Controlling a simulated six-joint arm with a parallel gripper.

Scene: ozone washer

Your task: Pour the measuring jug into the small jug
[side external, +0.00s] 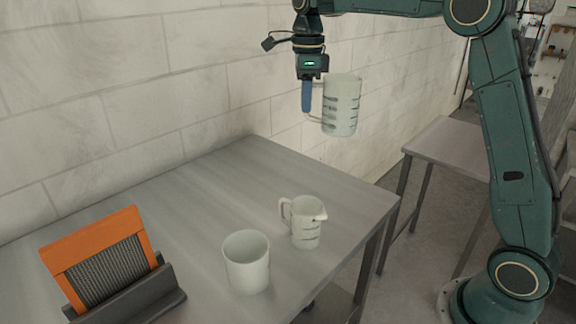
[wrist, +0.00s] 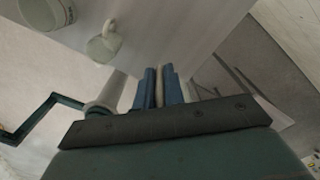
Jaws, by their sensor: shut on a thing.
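My gripper (side external: 307,108) is shut on the handle of the measuring jug (side external: 343,108), a pale jug with dark graduation marks. It holds the jug roughly upright in the air, well above the table. The small jug (side external: 306,228), pale with a handle, a spout and dark marks, stands upright on the table below. In the wrist view, my blue fingers (wrist: 160,88) close around a pale strip of handle. The contents of both jugs are not visible.
An orange-framed ribbed board (side external: 103,258) stands in a dark holder at the table's left. The grey table (side external: 215,190) is clear at the back, against a pale block wall (side external: 110,90).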

